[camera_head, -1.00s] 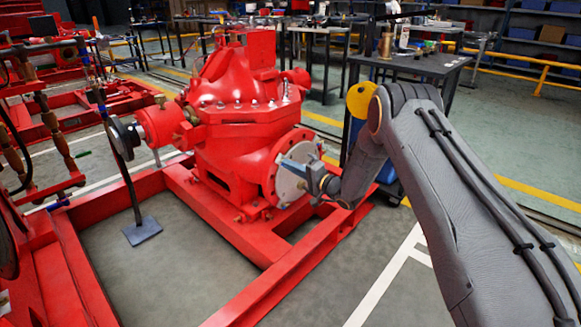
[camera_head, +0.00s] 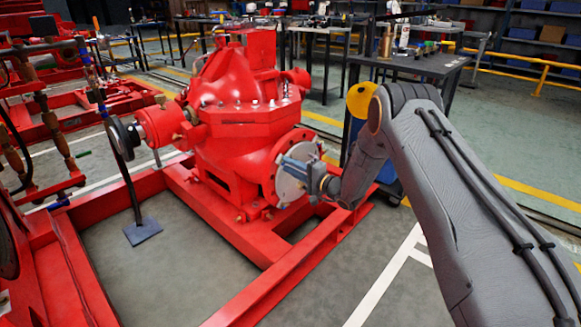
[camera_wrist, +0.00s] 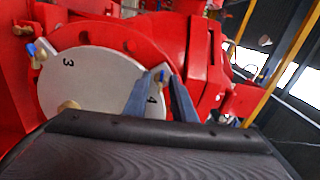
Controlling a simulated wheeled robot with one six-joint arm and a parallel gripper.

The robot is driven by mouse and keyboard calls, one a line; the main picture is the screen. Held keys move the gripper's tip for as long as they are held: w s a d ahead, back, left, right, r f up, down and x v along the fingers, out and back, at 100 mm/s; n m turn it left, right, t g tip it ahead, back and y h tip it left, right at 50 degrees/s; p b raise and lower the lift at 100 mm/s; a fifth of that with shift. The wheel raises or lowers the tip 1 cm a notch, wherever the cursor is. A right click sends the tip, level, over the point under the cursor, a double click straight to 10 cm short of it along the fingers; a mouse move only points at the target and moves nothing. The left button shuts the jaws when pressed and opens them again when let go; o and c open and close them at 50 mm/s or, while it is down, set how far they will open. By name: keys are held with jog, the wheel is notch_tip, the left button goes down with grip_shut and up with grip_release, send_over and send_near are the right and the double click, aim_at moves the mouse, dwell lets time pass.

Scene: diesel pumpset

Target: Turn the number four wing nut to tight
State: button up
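The round grey cover plate (camera_wrist: 95,80) sits on the red pump's flange (camera_head: 270,178) and carries printed numbers 3 and 4. The number four wing nut (camera_wrist: 162,74) is a small blue-and-brass piece at the plate's upper right edge in the wrist view. My gripper (camera_wrist: 162,80) reaches up to it with its two blue-grey fingers apart, tips around or right beside the nut. Contact with the nut cannot be made out. In the head view my gripper (camera_head: 290,164) is at the plate's face and hides the nut.
Another blue wing nut (camera_wrist: 36,50) is near the number 3, and a brass-coloured knob (camera_wrist: 68,106) shows at the plate's lower part. The red base frame (camera_head: 285,275) runs below the pump. A dark worktable (camera_head: 410,66) stands behind my arm. Floor at the lower right is clear.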

jog(key=shift+r, duration=0.1)
jog(key=p+v, duration=0.2)
jog(key=v, duration=0.5)
jog(key=shift+s+d, duration=0.2)
jog(key=shift+d, duration=0.1)
